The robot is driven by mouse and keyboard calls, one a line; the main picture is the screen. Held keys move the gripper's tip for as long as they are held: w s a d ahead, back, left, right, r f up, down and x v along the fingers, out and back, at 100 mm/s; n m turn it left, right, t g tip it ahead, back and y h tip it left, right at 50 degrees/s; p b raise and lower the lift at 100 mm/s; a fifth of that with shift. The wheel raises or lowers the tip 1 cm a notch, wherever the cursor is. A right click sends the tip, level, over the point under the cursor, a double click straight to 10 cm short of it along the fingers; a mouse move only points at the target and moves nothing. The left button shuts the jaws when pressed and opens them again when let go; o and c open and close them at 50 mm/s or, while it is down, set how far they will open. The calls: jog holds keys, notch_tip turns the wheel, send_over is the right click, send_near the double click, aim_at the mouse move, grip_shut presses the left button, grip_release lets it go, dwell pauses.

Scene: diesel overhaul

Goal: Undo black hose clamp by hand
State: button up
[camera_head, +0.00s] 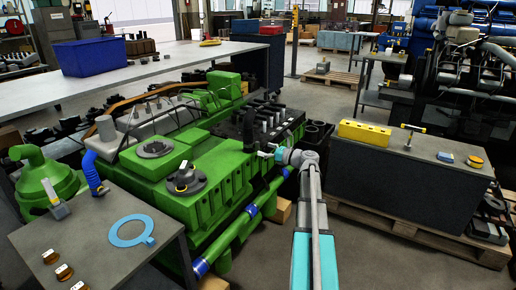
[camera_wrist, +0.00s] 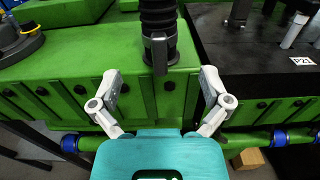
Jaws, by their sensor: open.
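In the wrist view a black ribbed hose (camera_wrist: 158,14) stands upright against the green engine block (camera_wrist: 60,62). A dark clamp (camera_wrist: 159,52) with a flat tab hanging down is at its lower end. My gripper (camera_wrist: 158,76) is open, with its two grey fingers spread wide on either side of the clamp. Nothing is between the fingers, and they look apart from the clamp. In the head view my gripper (camera_head: 268,151) is at the right side of the green engine (camera_head: 150,170); the clamp is too small to make out there.
A black part labelled P21 (camera_wrist: 288,58) lies right of the hose. A green pipe with blue bands (camera_wrist: 280,138) runs below my gripper. In the head view a dark bench (camera_head: 410,180) with a yellow block (camera_head: 364,133) stands right, and a grey table (camera_head: 100,245) front left.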

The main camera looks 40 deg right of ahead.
aim_at(259, 147)
jog(key=shift+x, duration=1.75)
jog(key=shift+c, duration=0.2)
grip_shut()
